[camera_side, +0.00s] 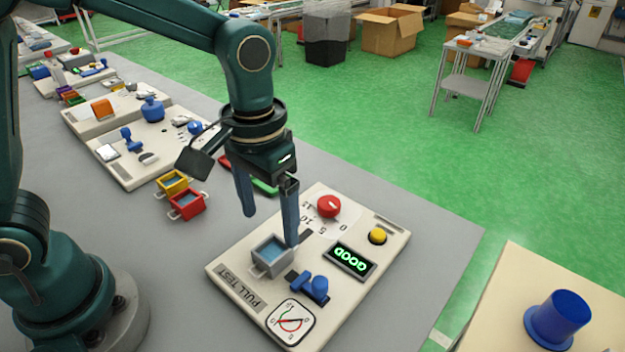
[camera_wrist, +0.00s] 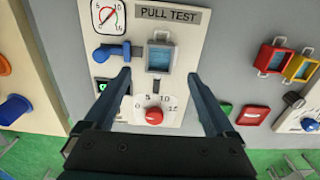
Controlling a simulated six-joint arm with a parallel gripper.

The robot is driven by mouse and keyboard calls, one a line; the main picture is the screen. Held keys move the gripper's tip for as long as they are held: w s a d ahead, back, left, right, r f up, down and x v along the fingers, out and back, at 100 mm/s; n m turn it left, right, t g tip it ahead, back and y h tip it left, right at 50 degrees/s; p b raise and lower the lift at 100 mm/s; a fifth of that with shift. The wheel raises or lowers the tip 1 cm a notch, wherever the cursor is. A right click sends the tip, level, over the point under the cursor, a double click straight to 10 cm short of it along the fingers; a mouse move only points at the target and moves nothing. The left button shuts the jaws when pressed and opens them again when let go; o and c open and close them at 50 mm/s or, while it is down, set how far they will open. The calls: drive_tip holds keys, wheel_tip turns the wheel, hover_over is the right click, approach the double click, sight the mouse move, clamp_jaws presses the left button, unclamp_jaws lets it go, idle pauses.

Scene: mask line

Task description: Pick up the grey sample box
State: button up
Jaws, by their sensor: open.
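The grey sample box (camera_side: 271,255) has a blue inside and sits on the PULL TEST panel (camera_side: 225,266), at its left side in the side view. In the wrist view the grey box (camera_wrist: 160,58) is near the top centre, just below the PULL TEST label. My gripper (camera_side: 268,228) points down and is open and empty. One fingertip looks close to the box in the side view; I cannot tell whether it touches. In the wrist view my fingers (camera_wrist: 160,82) are apart, one to each side of the box's column, and the box shows beyond their tips.
The panel carries a blue clamp (camera_side: 312,287), a gauge (camera_side: 290,322), a red knob (camera_side: 329,206), a yellow button (camera_side: 377,236) and a lit GOOD display (camera_side: 350,260). Yellow (camera_side: 173,184) and red (camera_side: 187,205) boxes stand to the left. A blue cylinder (camera_side: 558,320) stands at the right.

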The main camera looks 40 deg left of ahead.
sight(272, 248)
drive_tip(key=shift+s+d+f, duration=0.1)
drive_tip(key=shift+s+f, duration=0.05)
drive_tip(key=shift+f, duration=2.55)
clamp_jaws()
drive_tip(key=shift+r, duration=0.1)
